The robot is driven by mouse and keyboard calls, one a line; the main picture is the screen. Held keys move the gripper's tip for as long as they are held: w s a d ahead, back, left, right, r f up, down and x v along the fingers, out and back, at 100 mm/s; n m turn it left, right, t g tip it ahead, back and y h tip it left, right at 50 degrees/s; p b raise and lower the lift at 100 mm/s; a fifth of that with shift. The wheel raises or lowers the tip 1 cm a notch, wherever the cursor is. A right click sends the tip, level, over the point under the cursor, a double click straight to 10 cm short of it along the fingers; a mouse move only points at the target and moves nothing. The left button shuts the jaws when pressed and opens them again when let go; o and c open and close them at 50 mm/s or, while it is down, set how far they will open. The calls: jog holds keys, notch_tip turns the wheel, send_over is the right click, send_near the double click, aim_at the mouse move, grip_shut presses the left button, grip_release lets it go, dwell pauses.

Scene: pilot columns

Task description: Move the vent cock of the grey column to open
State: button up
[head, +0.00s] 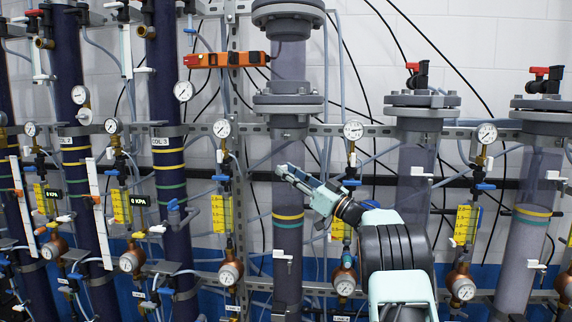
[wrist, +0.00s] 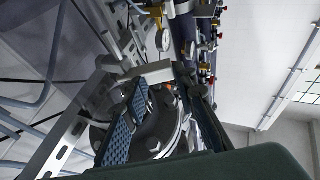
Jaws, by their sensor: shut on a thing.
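The grey column (head: 288,235) is a translucent pipe with a yellow and a teal band, in the middle of the head view. My gripper (head: 284,171) reaches in from the right, its tips at the front of this column above the bands. It is shut on the vent cock, which the fingers mostly hide; I cannot tell its lever's angle. In the wrist view my gripper (wrist: 165,85) shows two dark fingers with ribbed blue pads, a grey flange and bolts close behind them. A white lower cock (head: 283,256) sits below the bands.
Grey neighbour columns stand at right, one with a red-handled valve (head: 416,70) on top and a small white cock (head: 422,173). Gauges (head: 353,130), yellow flow meters (head: 221,213) and thin tubing crowd both sides. An orange tool (head: 225,60) lies at upper left of the column.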

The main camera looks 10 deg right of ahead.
jog(key=shift+d+r+n+g+y+p, duration=0.15)
jog(key=shift+n+g+y+p, duration=0.2)
jog(key=shift+g+y+p, duration=0.25)
jog(key=shift+d+r+n+g+y+p, duration=0.15)
jog(key=shift+n+g+y+p, duration=0.2)
jog(key=shift+p, duration=0.35)
jog(key=shift+s+d+f+n+g+y+p, duration=0.1)
jog(key=shift+d+n+g+y+p, duration=0.1)
jog(key=shift+n+g+y+p, duration=0.65)
jog(key=shift+d+n+g+y+p, duration=0.15)
jog(key=shift+n+g+y+p, duration=0.2)
jog(key=shift+g+p, duration=0.9)
jog(key=shift+t, duration=0.25)
jog(key=o, duration=1.2)
jog(key=shift+c, duration=0.2)
jog(key=shift+f, duration=0.1)
jog(key=v, duration=1.2)
